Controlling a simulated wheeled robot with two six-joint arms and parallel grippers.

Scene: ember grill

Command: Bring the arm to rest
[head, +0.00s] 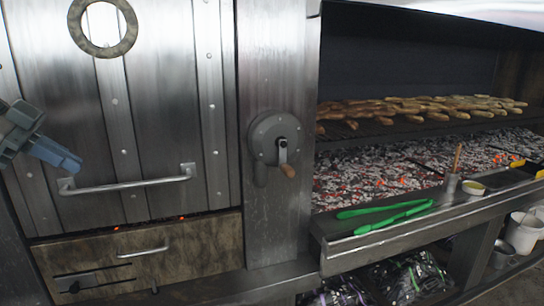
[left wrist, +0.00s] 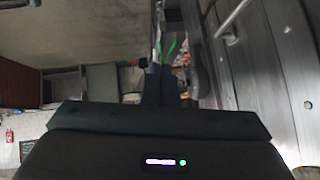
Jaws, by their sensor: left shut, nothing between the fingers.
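My left gripper (head: 68,160) comes in at the left edge of the head view, in front of the steel door (head: 160,100) and above the left end of its bar handle (head: 130,184). Its fingers are shut and empty. In the left wrist view the closed fingers (left wrist: 160,82) point away from the camera, with the steel door and handle to their right. I cannot tell the exact gap between the gripper and the door. My right gripper is not in view.
A crank wheel (head: 275,138) is on the steel post. To its right, meat (head: 420,106) lies on a grill over glowing coals (head: 380,170). Green tongs (head: 385,215) lie on the front ledge. A drawer (head: 140,255) is below the door.

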